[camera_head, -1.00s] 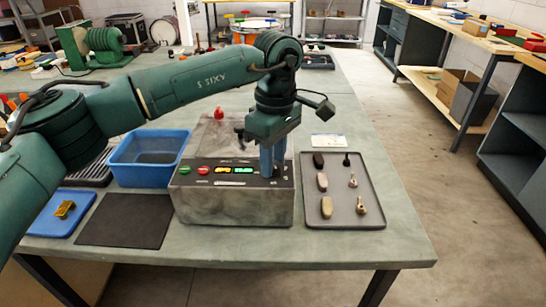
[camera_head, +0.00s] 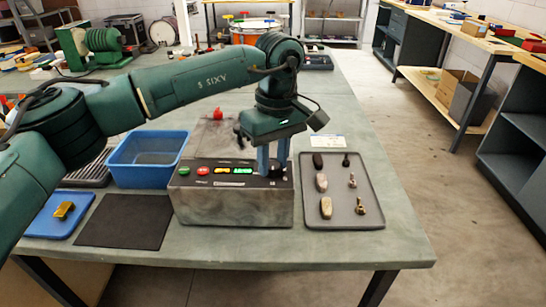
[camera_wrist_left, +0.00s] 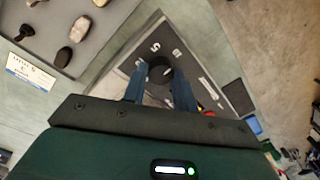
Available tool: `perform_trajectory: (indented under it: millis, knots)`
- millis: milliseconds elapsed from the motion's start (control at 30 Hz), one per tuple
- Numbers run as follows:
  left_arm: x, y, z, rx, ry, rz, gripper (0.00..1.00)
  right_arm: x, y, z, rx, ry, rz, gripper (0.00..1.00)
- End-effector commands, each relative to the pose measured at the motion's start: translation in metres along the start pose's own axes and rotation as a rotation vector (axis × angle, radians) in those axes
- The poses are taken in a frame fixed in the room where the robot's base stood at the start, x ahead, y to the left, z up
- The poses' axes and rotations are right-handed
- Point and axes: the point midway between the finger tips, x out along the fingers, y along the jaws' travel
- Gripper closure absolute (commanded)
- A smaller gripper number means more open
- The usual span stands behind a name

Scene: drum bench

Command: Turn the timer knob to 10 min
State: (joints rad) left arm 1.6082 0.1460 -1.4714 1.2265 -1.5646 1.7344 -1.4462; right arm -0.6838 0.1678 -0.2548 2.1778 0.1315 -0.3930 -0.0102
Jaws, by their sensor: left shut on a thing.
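The timer box (camera_head: 232,209) is a grey metal case on the bench with a dark top panel holding a green button, a red button and lit displays. My left gripper (camera_head: 271,174) points down at the right end of this panel. In the left wrist view my left gripper (camera_wrist_left: 160,92) has its two blue fingers on either side of the round dark timer knob (camera_wrist_left: 160,70), shut on it. Pale dial marks show on the panel (camera_wrist_left: 208,72) around the knob. I cannot read the knob's setting. My right gripper is not in view.
A grey tray (camera_head: 342,222) with several stones and small metal parts lies right of the box. A blue bin (camera_head: 147,178), a black mat (camera_head: 125,243) and a blue tray (camera_head: 80,205) are at left. A red-topped thing (camera_head: 218,114) stands behind the box.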

Motion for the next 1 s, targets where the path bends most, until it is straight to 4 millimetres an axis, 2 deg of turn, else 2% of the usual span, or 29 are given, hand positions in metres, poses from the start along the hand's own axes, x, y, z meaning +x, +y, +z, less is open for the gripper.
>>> perform_trajectory:
  millis: [167, 200, 433, 767, 867, 1000]
  knots:
    - [-0.002, 0.000, 0.000, -0.002, 0.001, 0.003, 0.95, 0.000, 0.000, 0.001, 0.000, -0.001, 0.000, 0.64]
    - [-0.002, 0.000, 0.000, -0.002, 0.001, 0.003, 0.70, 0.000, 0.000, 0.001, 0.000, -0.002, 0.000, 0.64]
    - [-0.001, 0.000, 0.000, -0.002, 0.000, 0.002, 0.52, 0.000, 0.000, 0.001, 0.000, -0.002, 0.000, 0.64]
    - [-0.005, 0.000, 0.000, -0.002, 0.001, 0.001, 0.50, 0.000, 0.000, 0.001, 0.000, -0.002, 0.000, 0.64]
    - [-0.016, 0.001, 0.000, -0.002, 0.001, 0.003, 0.50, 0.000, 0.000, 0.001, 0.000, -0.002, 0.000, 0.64]
    - [-0.046, 0.001, -0.001, -0.003, 0.003, 0.005, 0.50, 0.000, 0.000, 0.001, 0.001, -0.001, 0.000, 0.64]
